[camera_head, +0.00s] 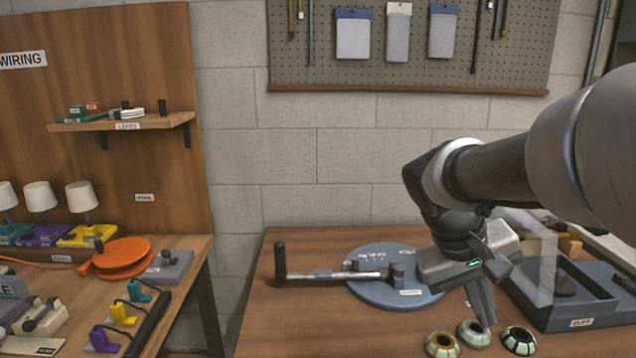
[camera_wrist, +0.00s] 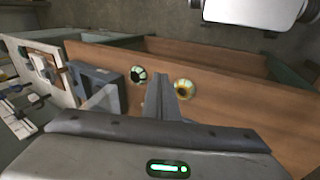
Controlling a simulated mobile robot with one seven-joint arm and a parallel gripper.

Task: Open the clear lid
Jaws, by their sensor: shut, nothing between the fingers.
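The clear lid (camera_head: 541,268) is a see-through panel standing tilted up at the left side of the blue-grey box (camera_head: 584,318), just right of my gripper (camera_head: 486,312). Part of the lid is behind my wrist, and its hinge line is hard to make out. In the wrist view a pale see-through strip (camera_wrist: 101,98) shows by the box (camera_wrist: 98,77). My gripper (camera_wrist: 165,90) points down, shut and empty, above the bench left of the box. I cannot tell whether it touches the lid.
Several small round striped shades, one a gold-rimmed shade (camera_head: 441,344), sit at the bench's front below my gripper. A blue round plate (camera_head: 385,293) with a metal arm lies to the left. A pegboard (camera_head: 415,45) hangs behind. The bench's left part (camera_head: 270,325) is clear.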

